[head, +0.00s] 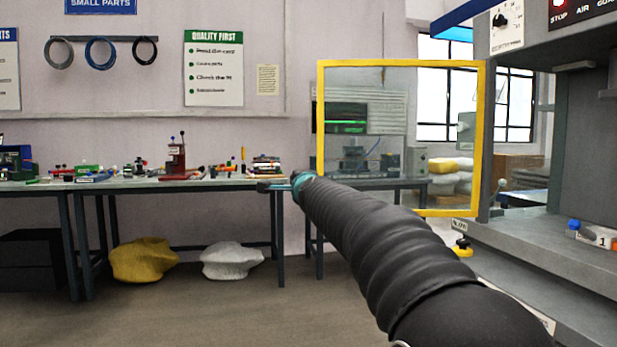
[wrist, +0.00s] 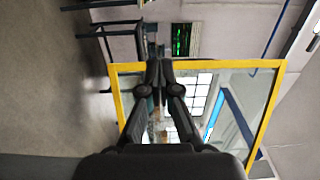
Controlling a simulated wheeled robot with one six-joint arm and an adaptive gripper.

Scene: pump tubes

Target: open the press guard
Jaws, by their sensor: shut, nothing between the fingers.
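The press guard (head: 400,63) is a clear panel in a yellow frame. In the head view it stands out to the left of the press (head: 560,235), and the press opening behind it is uncovered. The guard also shows in the wrist view (wrist: 225,64), turned sideways. My gripper (head: 265,187) is at the end of my dark arm, left of the guard's left edge in the head view. In the wrist view my gripper's fingers (wrist: 160,64) are together and empty, and their tips overlap a yellow bar. I cannot tell whether they touch it.
A workbench (head: 150,184) with small parts stands along the back wall at left. A yellow sack (head: 144,260) and a white sack (head: 232,261) lie under it. A panel with a knob (head: 506,22) is at the top right. The floor at left is clear.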

